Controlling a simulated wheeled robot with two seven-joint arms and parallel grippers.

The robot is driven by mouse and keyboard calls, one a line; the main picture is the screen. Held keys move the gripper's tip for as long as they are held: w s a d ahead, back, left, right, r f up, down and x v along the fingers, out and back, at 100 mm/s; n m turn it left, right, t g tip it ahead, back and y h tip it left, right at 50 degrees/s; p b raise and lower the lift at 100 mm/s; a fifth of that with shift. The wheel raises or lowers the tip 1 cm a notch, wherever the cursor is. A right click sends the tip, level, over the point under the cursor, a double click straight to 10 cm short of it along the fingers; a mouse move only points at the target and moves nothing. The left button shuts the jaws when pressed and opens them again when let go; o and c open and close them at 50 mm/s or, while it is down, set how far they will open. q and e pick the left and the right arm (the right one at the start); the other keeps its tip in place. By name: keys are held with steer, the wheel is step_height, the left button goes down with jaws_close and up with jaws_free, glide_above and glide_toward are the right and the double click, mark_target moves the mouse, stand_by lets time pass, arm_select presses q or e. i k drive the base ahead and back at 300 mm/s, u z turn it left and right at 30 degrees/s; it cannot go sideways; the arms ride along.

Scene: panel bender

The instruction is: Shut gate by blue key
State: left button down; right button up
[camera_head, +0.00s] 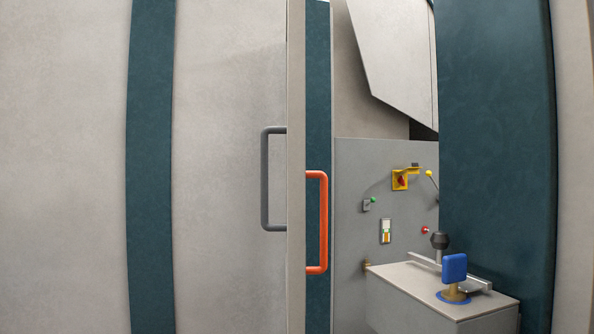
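A blue key (455,267) stands upright in a brass-coloured socket with a blue ring, on top of a grey box at the lower right. A large light-grey panel with a teal stripe fills the left side and carries a grey handle (265,180). Beside its right edge is a narrow teal strip with an orange handle (323,222). Which of these is the gate I cannot tell for certain. A gap right of the strip shows the inside. Neither of my grippers is in view.
A grey wall (352,215) in the gap bears a yellow and red switch (400,180), a green button and a red button. A black knob (439,240) on a metal bar stands beside the key. A wide teal post (495,140) bounds the right side.

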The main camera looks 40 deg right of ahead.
mark_target(295, 130)
steer(key=z, duration=0.15)
steer(key=i, duration=1.05)
steer(key=z, duration=2.7)
steer(key=i, duration=0.25)
steer(key=u, duration=2.95)
